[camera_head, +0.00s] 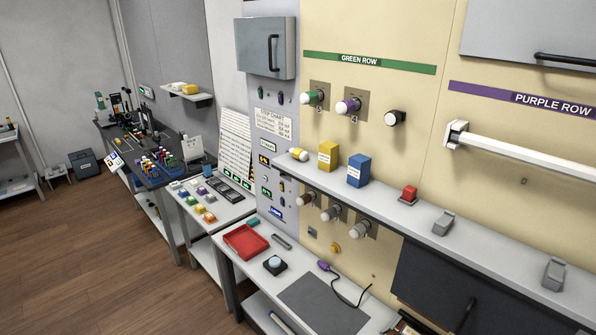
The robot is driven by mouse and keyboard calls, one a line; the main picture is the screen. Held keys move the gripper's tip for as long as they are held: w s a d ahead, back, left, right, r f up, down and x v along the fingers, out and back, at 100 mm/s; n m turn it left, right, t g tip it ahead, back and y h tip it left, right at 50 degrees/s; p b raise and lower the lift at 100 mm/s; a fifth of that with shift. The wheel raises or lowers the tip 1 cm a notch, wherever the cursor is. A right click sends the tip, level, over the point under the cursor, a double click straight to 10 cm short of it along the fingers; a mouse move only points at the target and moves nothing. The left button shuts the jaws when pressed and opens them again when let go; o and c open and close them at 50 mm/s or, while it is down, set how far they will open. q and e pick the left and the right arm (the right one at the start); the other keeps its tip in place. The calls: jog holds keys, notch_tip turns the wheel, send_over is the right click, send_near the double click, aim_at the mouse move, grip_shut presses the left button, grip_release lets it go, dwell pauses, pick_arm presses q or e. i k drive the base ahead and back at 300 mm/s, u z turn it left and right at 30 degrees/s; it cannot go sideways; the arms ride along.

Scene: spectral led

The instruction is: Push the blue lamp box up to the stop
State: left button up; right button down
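The blue lamp box (359,171) stands upright on the long grey shelf (475,243) along the cream wall panel. It has a small white label on its front. A yellow box (328,156) stands to its left, with a gap between them. To its right a small red block (409,193) sits on the shelf, apart from it. Farther right a grey wedge-like piece (445,222) and a similar one (554,273) are on the shelf. I cannot tell which of these is the stop. Neither of my grippers is in view.
A yellow-and-white cylinder (298,154) lies at the shelf's left end. Knobs (312,97) stick out from the panel above. A lower bench holds a red tray (246,241), a black-based button (275,264) and a dark mat (322,305). Floor (120,270) is clear at left.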

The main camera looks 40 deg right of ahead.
aim_at(359, 166)
jog(key=u, duration=0.05)
jog(key=i, duration=2.5)
jog(key=z, duration=1.9)
